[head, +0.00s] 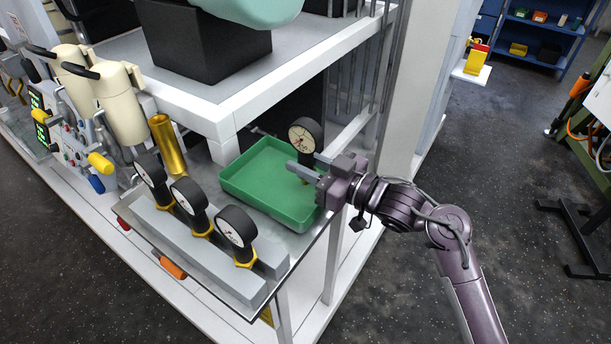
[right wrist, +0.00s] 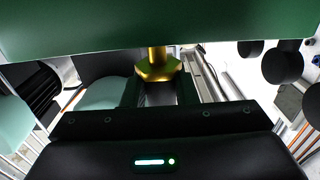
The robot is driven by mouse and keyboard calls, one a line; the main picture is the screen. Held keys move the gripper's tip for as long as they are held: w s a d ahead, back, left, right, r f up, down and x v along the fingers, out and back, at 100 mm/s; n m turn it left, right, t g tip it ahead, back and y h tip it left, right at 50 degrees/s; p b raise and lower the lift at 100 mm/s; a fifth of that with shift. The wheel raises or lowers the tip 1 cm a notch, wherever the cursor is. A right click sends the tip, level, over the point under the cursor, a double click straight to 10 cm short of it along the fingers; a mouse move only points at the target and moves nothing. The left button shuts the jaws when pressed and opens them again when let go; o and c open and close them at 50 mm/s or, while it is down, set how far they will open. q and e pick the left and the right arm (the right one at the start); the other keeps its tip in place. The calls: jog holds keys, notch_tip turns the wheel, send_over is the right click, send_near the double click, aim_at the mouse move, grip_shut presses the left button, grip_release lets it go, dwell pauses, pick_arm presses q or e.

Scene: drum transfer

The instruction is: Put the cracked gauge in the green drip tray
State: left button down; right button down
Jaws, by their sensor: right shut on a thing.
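A round gauge (head: 304,137) with a dark case and a cream dial stands upright in my right gripper (head: 302,168). The gripper is shut on its lower part, over the right end of the green drip tray (head: 262,204). I cannot tell if the gauge touches the tray floor, and any crack is too small to make out. In the right wrist view the brass fitting (right wrist: 158,67) sits between the fingers, with a green surface (right wrist: 150,25) close by, likely the tray. My left gripper is not in view.
Three gauges (head: 188,196) stand in a grey rack (head: 178,232) left of the tray. A brass cylinder (head: 167,145) stands behind the rack. A white frame post (head: 402,85) rises behind my right arm, and a shelf (head: 180,85) overhangs at the back.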

aim_at(306, 184)
notch_tip(306, 184, down, 3)
jog(key=shift+f, duration=0.1)
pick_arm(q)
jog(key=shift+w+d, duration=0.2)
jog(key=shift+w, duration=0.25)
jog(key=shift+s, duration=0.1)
pick_arm(e)
jog(key=shift+f, duration=0.15)
jog(key=c, duration=1.2)
grip_release()
jog(key=shift+o, duration=0.2)
